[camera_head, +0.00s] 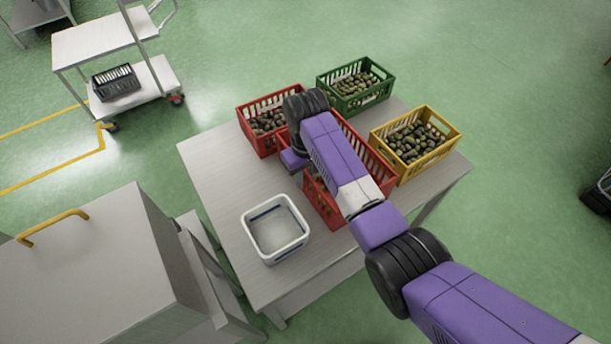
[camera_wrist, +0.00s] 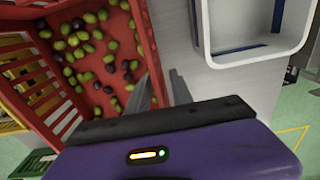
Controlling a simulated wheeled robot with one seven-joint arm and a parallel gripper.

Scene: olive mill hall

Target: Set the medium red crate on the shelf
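Two red crates of olives stand on the table. The nearer, larger-looking red crate (camera_head: 372,160) is partly hidden under my arm; the other red crate (camera_head: 262,146) is behind it to the left. I cannot tell for certain which is the medium one. My gripper is largely hidden by the arm in the head view. In the wrist view my gripper's fingers (camera_wrist: 164,92) are at the nearer red crate's wall (camera_wrist: 146,45), one on each side of it. Whether they press on the wall is unclear. A white cart has a lower shelf (camera_head: 150,86) at upper left.
A green crate (camera_head: 343,105) and a yellow crate (camera_head: 413,174), both with olives, flank the red crates. A white bin (camera_head: 290,249) stands at the table's (camera_head: 212,165) front left. A black crate (camera_head: 117,85) occupies part of the cart's shelf. A grey cabinet (camera_head: 90,275) stands at lower left.

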